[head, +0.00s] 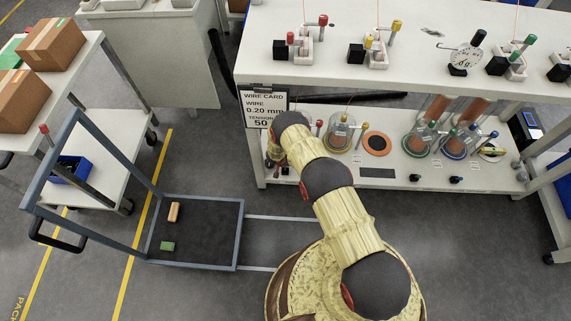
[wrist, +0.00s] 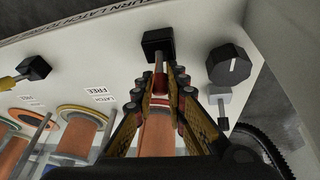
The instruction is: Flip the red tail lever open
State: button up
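In the wrist view, a black block (wrist: 158,42) with a short grey shaft stands near the shelf edge. A red part (wrist: 160,100), seemingly the red lever's handle, lies in line with the shaft between the fingers of my gripper (wrist: 161,82). The fingers converge closely around it; whether they press on it I cannot tell. A copper-coloured spool (wrist: 158,134) shows below, between the fingers. In the head view my gripper (head: 275,160) is at the left end of the lower shelf, mostly hidden by my arm, and the lever there cannot be made out.
A black dial knob (wrist: 228,65) stands close to the right of my gripper. A yellow-handled lever with its black block (wrist: 33,66) and more spools (wrist: 85,132) are to the left. The upper tabletop (head: 430,75) overhangs the lower shelf (head: 340,185). A cart (head: 240,235) stands at left.

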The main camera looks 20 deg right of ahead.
grip_shut()
jog(key=shift+s+r+t+p, duration=0.2)
jog(key=shift+t+p, duration=0.1)
jog(key=shift+p, duration=0.15)
jog(key=shift+a, duration=0.1)
jog(key=shift+s+a+t+h+p, duration=0.1)
jog(key=shift+s+t+h+p, duration=0.15)
jog(key=shift+t, duration=0.3)
jog(key=shift+s+a+t+h+p, duration=0.15)
jog(key=shift+t+h+p, duration=0.15)
jog(key=shift+t, duration=0.25)
jog(key=t, duration=0.1)
jog(key=s+t+h+b, duration=0.1)
jog(key=t, duration=0.1)
jog(key=shift+s+a+f, duration=0.1)
jog(key=shift+s+f, duration=0.05)
jog(key=shift+f, duration=0.05)
jog(key=shift+s+a+m+t+h+b, duration=0.1)
jog(key=shift+s+m+t+h+b, duration=0.2)
jog(key=shift+t, duration=0.5)
jog(key=shift+s+a+m+t+h+b, duration=0.1)
jog(key=shift+s+t+h+b, duration=0.15)
jog(key=shift+t+h, duration=0.4)
jog(key=shift+t, duration=0.45)
jog(key=o, duration=0.6)
grip_release()
